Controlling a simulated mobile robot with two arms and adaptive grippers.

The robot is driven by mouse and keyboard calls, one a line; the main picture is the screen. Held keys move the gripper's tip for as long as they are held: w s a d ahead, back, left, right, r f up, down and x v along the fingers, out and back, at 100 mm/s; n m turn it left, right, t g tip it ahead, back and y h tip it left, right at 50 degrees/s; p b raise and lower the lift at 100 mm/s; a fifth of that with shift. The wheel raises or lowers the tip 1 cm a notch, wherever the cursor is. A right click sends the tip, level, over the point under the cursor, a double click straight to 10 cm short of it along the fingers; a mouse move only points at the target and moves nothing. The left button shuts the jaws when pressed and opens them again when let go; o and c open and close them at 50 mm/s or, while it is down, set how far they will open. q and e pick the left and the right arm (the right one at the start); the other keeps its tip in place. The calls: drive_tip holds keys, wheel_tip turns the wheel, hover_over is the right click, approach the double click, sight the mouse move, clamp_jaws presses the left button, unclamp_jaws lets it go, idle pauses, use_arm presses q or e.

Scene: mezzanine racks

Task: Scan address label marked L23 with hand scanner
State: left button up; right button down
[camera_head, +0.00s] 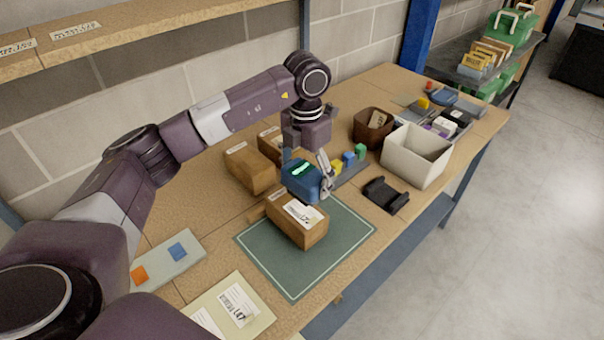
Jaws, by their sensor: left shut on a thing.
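My left gripper (322,178) is shut on a blue hand scanner (301,181) with a lit green display. It holds the scanner over the back of a cardboard box (312,232), close to its top. I cannot tell whether scanner and box touch. The box sits on a green mat (290,281) with a pale border line. A white label (303,214) lies on the box's top; its print is too small to read surely. Another label (236,303), seemingly marked L47, is on a pale envelope (262,319) at the front. My right gripper is not in view.
Two more boxes (249,174) stand behind the scanner. A black holder (385,195), a white bin (416,157) and a brown bin (368,135) stand to the right. A pale tray (160,262) with orange and blue pieces lies left. The mat's right part is clear.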

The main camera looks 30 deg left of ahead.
use_arm(q)
drive_tip(key=shift+f, duration=0.55)
drive_tip(key=f+b, duration=0.2)
drive_tip(key=f, duration=0.1)
drive_tip(key=shift+s+a+f, duration=0.15)
drive_tip(key=shift+a+f, duration=0.05)
drive_tip(key=shift+f, duration=0.1)
drive_tip(key=shift+f+b, duration=0.5)
drive_tip(key=shift+f, duration=0.2)
